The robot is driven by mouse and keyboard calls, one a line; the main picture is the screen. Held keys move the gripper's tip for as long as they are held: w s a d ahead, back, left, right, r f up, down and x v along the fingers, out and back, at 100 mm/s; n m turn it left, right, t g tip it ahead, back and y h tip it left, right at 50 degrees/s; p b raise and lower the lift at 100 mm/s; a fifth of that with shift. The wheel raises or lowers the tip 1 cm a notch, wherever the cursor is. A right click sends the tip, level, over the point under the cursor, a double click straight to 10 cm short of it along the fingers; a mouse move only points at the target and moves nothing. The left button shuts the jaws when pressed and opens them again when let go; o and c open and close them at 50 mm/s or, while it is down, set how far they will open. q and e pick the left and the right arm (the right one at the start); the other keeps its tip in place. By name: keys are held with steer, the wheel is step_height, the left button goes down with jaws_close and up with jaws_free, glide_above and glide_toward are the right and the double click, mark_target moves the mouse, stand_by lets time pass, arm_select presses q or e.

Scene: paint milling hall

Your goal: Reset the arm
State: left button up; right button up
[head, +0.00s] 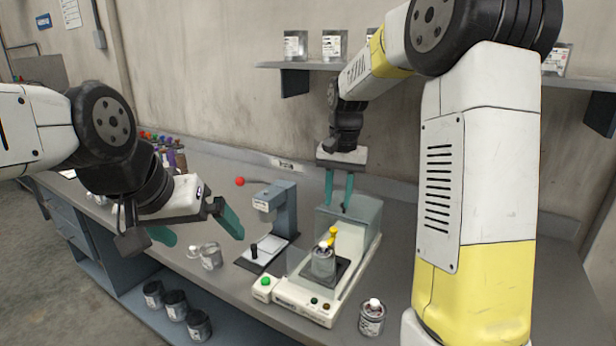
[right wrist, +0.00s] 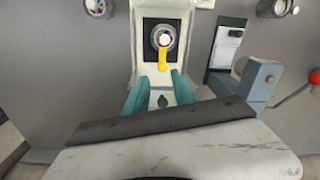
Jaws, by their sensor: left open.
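My left gripper (head: 196,228) hangs over the front of the bench at the left, its teal fingers spread wide and nothing between them. My right gripper (head: 338,198) points down just above the pale green housing (head: 352,222) at the back of a white machine. Its teal fingers stand apart in the right wrist view (right wrist: 160,76). I cannot tell whether a finger touches the housing.
A can with a yellow handle (head: 323,262) stands on the white machine (head: 300,297). A grey press (head: 276,212) stands left of it.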

steer(key=s+d+r+n+t+y, duration=0.1)
steer(key=s+r+n+t, duration=0.1)
steer(key=s, duration=0.9)
steer(key=s+d+r+n+t, duration=0.1)
steer(key=s+r+n+t, duration=0.1)
steer(key=s, duration=0.9)
step_height(320, 180, up, 2)
steer(key=shift+s+r+t+y, duration=0.15)
steer(key=shift+s+t+y, duration=0.25)
steer(key=shift+t, duration=0.5)
